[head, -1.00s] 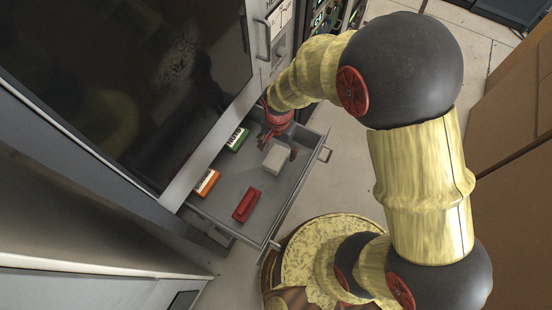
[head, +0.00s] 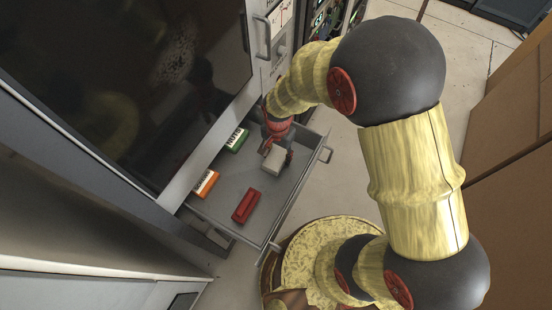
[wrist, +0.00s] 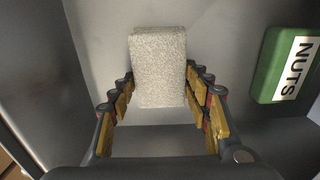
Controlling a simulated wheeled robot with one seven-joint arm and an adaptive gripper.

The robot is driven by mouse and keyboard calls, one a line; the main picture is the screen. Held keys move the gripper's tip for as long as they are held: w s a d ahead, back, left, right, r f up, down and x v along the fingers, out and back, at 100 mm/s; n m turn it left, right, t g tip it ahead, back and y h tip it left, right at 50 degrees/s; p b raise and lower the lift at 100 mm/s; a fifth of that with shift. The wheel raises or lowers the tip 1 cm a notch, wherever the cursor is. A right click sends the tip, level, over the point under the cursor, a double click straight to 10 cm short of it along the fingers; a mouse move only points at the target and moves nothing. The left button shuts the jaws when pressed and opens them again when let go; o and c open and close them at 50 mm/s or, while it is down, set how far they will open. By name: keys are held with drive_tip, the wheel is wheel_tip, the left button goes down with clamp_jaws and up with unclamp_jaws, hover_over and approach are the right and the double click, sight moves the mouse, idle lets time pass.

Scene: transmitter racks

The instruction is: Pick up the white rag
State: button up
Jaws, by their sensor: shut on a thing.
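The white rag (head: 273,162) is a pale, speckled block-shaped piece in the open grey drawer. My gripper (head: 277,150) is down in the drawer at the rag, with a finger on either side of it. In the wrist view, the rag (wrist: 158,62) stands between the two rows of yellow-padded fingers of my gripper (wrist: 160,86), which is shut on its near part. Its far part extends beyond the fingertips. I cannot tell whether the rag is clear of the drawer floor.
The drawer (head: 222,200) also holds a green NUTS box (head: 237,139), an orange-and-white box (head: 206,182) and a red object (head: 246,205). The NUTS box (wrist: 286,66) is right of the rag in the wrist view. The drawer walls surround my gripper. A cabinet with a dark panel (head: 130,80) rises behind.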

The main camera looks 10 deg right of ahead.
sight(278, 155)
drive_tip(key=shift+c, duration=1.2)
drive_tip(key=shift+r, duration=0.15)
wheel_tip(278, 155, up, 10)
drive_tip(key=p, duration=0.3)
drive_tip(key=o, duration=0.5)
drive_tip(key=c, duration=0.4)
drive_tip(key=shift+c, duration=0.6)
